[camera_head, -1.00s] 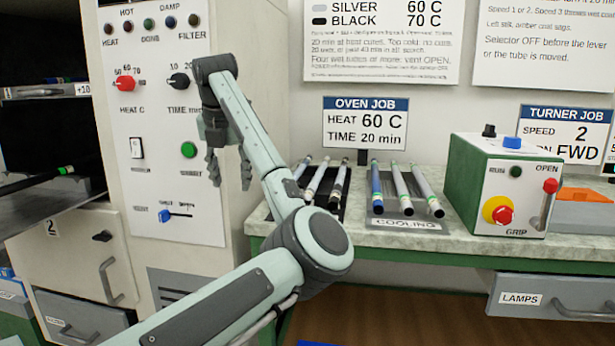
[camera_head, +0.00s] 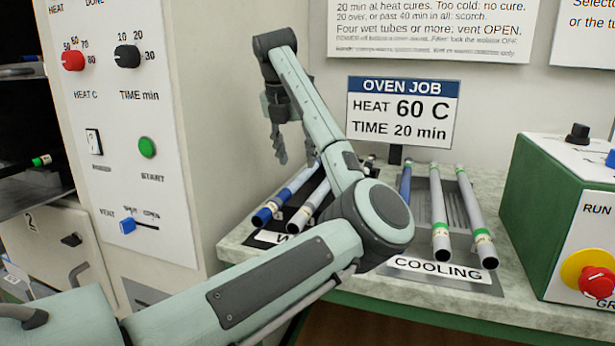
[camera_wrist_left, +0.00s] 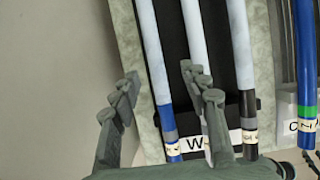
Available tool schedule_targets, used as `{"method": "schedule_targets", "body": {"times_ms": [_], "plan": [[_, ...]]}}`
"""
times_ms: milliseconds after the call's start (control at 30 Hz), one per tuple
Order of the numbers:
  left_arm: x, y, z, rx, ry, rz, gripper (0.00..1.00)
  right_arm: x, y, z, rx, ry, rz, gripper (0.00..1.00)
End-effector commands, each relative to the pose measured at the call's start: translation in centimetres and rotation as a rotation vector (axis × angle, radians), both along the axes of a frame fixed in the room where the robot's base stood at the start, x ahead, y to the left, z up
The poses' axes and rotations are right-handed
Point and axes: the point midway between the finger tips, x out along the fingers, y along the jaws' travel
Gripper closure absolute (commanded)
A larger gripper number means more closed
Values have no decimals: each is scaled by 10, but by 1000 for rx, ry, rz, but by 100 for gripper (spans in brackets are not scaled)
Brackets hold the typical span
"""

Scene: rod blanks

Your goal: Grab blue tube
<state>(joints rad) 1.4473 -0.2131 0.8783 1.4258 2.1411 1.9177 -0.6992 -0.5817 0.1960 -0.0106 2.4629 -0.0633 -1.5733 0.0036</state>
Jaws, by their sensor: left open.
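A solid blue tube (camera_head: 405,183) lies in the cooling rack (camera_head: 440,266), partly hidden behind my left arm. In the left wrist view the blue tube (camera_wrist_left: 304,60) is at the right edge, with a green band. A pale tube with a blue end (camera_head: 270,210) lies leftmost in the left rack (camera_head: 278,237); its blue end also shows in the left wrist view (camera_wrist_left: 168,125). My left gripper (camera_head: 296,155) is open and empty, above the far part of the left rack. In the left wrist view its fingers (camera_wrist_left: 160,75) appear either side of this pale tube.
Other pale tubes lie in the left rack, one with a black end (camera_head: 300,220). Two silver tubes (camera_head: 438,205) with green bands lie in the cooling rack. The oven panel (camera_head: 130,120) stands at left, a green machine (camera_head: 555,190) at right. A sign (camera_head: 402,112) stands behind the racks.

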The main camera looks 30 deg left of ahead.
Motion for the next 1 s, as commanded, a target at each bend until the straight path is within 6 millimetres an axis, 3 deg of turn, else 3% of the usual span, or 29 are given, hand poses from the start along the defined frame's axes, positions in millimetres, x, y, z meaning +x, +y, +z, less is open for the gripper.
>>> {"method": "schedule_targets", "body": {"times_ms": [233, 400, 733, 1000], "plan": [[13, 9, -28, 0, 4, 1, 55, 0, 1, -3, 3, 3, 2, 60], [24, 13, -49, -1, 3, 0, 55, 1, 0, -15, 6, 16, 1, 60], [28, 14, -57, 0, 0, 1, 55, 6, 2, -14, 9, 7, 4, 60], [28, 14, -57, 0, 0, 1, 87, 7, 2, -12, 9, 2, 4, 60]]}}
